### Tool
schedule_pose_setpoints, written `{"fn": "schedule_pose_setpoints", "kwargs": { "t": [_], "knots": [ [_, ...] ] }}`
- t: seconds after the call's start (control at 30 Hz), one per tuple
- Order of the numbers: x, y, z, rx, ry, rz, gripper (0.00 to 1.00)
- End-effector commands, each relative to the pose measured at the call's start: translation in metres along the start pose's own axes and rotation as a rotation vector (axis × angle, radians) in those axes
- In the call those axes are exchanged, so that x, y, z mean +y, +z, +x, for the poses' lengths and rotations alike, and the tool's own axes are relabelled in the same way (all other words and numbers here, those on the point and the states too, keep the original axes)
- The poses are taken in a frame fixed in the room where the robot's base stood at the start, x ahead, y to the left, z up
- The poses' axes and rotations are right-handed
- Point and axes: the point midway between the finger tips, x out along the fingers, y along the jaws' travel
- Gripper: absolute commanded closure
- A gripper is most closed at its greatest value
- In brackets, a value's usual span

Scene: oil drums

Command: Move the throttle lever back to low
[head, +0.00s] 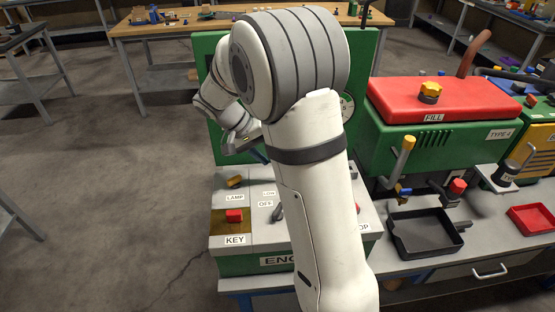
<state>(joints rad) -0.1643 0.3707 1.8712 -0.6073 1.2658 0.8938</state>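The engine control panel (262,236) is a grey-topped green box with a partly covered front label reading "ENG". A small dark grey lever (277,213) stands on it beside the "OFF" label (265,204); I cannot tell whether it is the throttle lever. A small label above "OFF" is too small to read surely. My arm covers the panel's right middle, so a throttle lever there is hidden. My gripper (243,141) hangs behind and above the panel, apart from its top as far as I can see. Its fingers are too small and partly covered to judge.
A green backboard (207,150) stands behind. To the right are a red-topped green tank (430,104), a yellow-topped lever (403,155) and a black tray (422,232). Left floor is clear.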

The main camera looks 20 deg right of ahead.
Motion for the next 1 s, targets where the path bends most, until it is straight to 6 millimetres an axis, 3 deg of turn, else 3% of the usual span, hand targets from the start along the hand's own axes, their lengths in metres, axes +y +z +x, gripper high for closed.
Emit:
{"fn": "schedule_pose_setpoints", "kwargs": {
  "t": [0.1,0.3,0.87,1.0],
  "knots": [
    [-0.001,0.000,-0.021,0.003,-0.002,0.001,0.52],
    [0.000,0.000,-0.040,0.000,-0.001,0.001,0.52],
    [0.001,0.000,-0.042,-0.001,0.000,0.001,0.52],
    [0.019,0.019,-0.045,-0.010,-0.075,-0.039,0.52]
  ]
}}
